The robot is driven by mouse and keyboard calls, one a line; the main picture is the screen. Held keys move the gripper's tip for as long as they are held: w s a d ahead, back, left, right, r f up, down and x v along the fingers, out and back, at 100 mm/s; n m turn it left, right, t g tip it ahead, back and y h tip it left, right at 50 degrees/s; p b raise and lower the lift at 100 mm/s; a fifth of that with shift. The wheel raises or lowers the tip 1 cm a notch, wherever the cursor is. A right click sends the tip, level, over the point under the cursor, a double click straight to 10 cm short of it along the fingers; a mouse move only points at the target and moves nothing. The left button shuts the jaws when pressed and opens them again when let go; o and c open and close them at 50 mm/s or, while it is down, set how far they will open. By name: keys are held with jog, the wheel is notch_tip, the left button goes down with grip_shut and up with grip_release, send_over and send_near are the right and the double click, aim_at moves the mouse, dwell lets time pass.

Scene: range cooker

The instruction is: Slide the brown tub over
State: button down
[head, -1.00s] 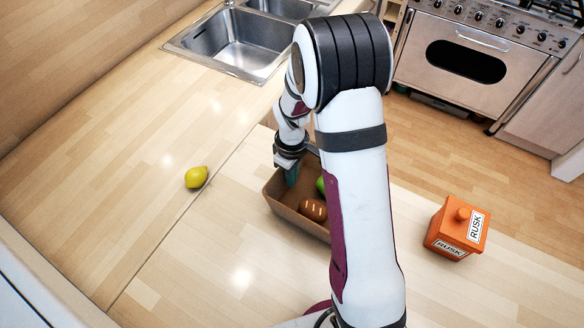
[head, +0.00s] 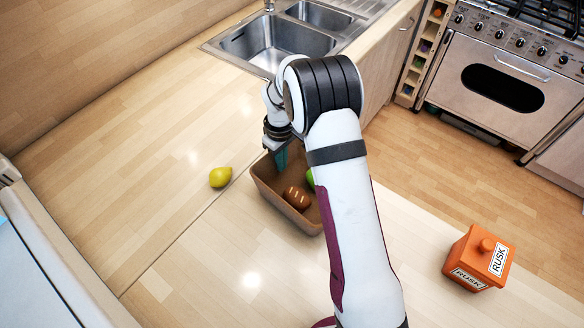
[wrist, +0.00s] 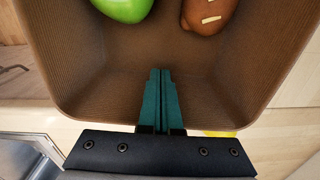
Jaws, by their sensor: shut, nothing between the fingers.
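The brown tub (head: 282,210) is an open box on the wooden counter, partly hidden behind my arm. A brown scored loaf (head: 297,198) and a green round item (head: 310,179) lie in it. My gripper (head: 281,163) is shut and empty, its teal fingers reaching down inside the tub near its back-left end. In the wrist view the shut fingers (wrist: 160,75) lie in front of the tub wall (wrist: 105,103), with the loaf (wrist: 208,14) and green item (wrist: 124,8) beyond. Whether the fingers touch the wall is unclear.
A yellow lemon (head: 220,177) lies on the counter just left of the tub. An orange RUSK box (head: 480,258) stands at the right. A sink (head: 275,45) lies behind, and an oven (head: 503,85) stands across the floor. The counter front-left is clear.

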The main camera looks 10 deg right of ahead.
notch_tip(320, 180, up, 10)
jog(key=f, duration=0.1)
jog(key=s+a+n+h, duration=0.1)
jog(key=s+a+n, duration=0.4)
jog(key=s+n, duration=0.1)
jog(key=s+a+n+t+h, duration=0.2)
jog(key=s+a+n, duration=0.2)
jog(key=s+n, duration=0.75)
jog(key=shift+n, duration=0.25)
jog(key=x, duration=0.9)
jog(key=shift+w+f, duration=0.35)
jog(key=w+d, duration=0.2)
jog(key=shift+w+d+f, duration=0.1)
jog(key=shift+d+f, duration=0.2)
jog(key=shift+w+d, duration=0.25)
jog(key=shift+d, duration=0.05)
